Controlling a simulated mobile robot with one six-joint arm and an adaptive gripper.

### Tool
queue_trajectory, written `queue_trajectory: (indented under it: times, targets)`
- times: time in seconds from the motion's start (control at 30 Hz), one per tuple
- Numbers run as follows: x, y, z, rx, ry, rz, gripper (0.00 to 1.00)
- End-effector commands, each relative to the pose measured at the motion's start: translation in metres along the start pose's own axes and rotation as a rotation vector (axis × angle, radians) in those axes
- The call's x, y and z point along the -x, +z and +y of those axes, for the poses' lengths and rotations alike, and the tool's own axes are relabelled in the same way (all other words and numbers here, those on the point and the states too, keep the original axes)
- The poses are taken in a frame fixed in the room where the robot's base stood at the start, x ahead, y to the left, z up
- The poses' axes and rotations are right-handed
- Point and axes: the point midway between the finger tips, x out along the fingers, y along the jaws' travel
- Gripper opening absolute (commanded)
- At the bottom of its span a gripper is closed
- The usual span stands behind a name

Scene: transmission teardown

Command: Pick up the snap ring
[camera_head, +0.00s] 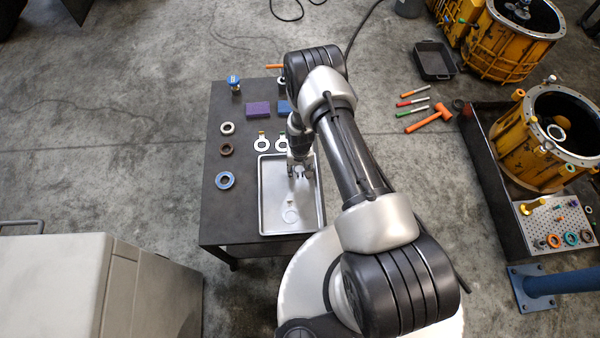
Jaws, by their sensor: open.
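A thin pale ring (289,216) with a small tan tab lies flat in the metal tray (322,215), towards its near end. Two whitish rings with tabs, a left one (262,145) and a right one (282,145), lie on the dark table just beyond the tray. I cannot tell for sure which of these is the snap ring. My gripper (300,172) is open and points down over the far half of the tray. It is apart from the ring in the tray, and it appears empty. My arm hides part of the table's right side.
A blue-capped container (234,84) stands at the far left corner. Yellow housings (545,145) stand right.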

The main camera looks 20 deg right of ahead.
Motion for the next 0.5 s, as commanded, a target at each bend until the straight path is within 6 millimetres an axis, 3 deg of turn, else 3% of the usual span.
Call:
queue_trajectory:
  times: [0.1, 0.5]
  targets:
    - [0.0011, -0.0001, 0.0001, 0.0, 0.0, 0.0, 0.42]
    - [0.0012, 0.0001, 0.0001, 0.0, 0.0, 0.0, 0.15]
